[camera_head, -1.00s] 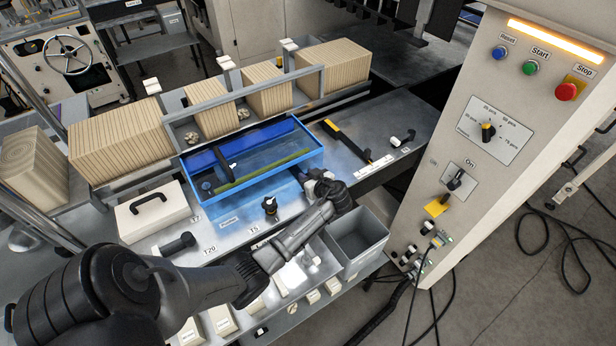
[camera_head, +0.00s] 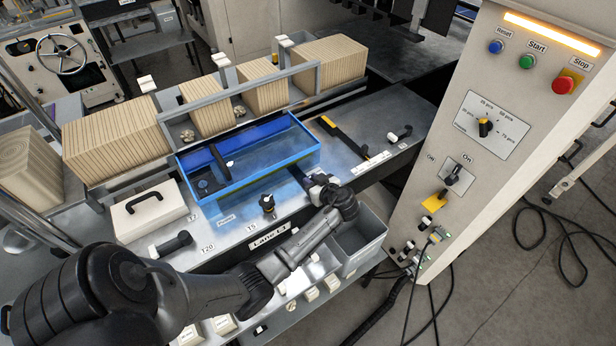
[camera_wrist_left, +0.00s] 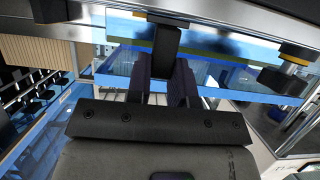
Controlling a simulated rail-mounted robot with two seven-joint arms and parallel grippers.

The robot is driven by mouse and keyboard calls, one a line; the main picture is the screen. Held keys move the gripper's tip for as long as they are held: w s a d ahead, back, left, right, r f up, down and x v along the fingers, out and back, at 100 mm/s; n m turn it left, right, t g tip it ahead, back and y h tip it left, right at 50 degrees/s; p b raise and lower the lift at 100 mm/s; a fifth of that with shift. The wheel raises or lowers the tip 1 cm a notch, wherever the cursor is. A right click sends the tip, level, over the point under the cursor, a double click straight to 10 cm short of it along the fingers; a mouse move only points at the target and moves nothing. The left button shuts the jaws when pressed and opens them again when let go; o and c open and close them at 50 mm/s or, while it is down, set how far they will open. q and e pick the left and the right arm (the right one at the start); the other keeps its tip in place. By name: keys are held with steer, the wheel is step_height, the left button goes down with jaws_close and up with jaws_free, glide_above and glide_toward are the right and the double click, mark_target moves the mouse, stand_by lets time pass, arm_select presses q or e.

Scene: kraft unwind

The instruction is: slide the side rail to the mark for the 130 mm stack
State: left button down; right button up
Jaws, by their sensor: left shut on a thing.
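My left gripper (camera_head: 318,184) is beside the front right corner of the blue-framed tray (camera_head: 275,168) in the head view. In the left wrist view its dark fingers (camera_wrist_left: 164,85) are shut on a black block (camera_wrist_left: 165,48), which sits against a grey metal bar (camera_wrist_left: 235,30). I cannot tell for certain whether this bar is the side rail. My wrist and gripper hide most of the grip in the head view. No 130 mm mark can be read. My right gripper is not in view.
A control cabinet (camera_head: 480,160) stands to the right. A black-and-yellow bar (camera_head: 343,136) lies right of the tray. Kraft stacks (camera_head: 118,145) stand behind it. A white box with a black handle (camera_head: 146,208) is at left, and a grey bin (camera_head: 362,238) is below my wrist.

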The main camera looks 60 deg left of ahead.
arm_select(q)
steer(key=c, duration=1.5)
jaws_free()
steer(key=shift+d+r, duration=0.1)
steer(key=shift+d, duration=0.05)
steer(key=o, duration=0.3)
steer(key=shift+d, duration=0.15)
steer(key=shift+o, duration=1)
steer(key=b+v, duration=0.2)
steer(key=v, duration=1.1)
steer(key=shift+d+b, duration=0.25)
steer(key=shift+b, duration=0.1)
steer(key=shift+r, duration=0.1)
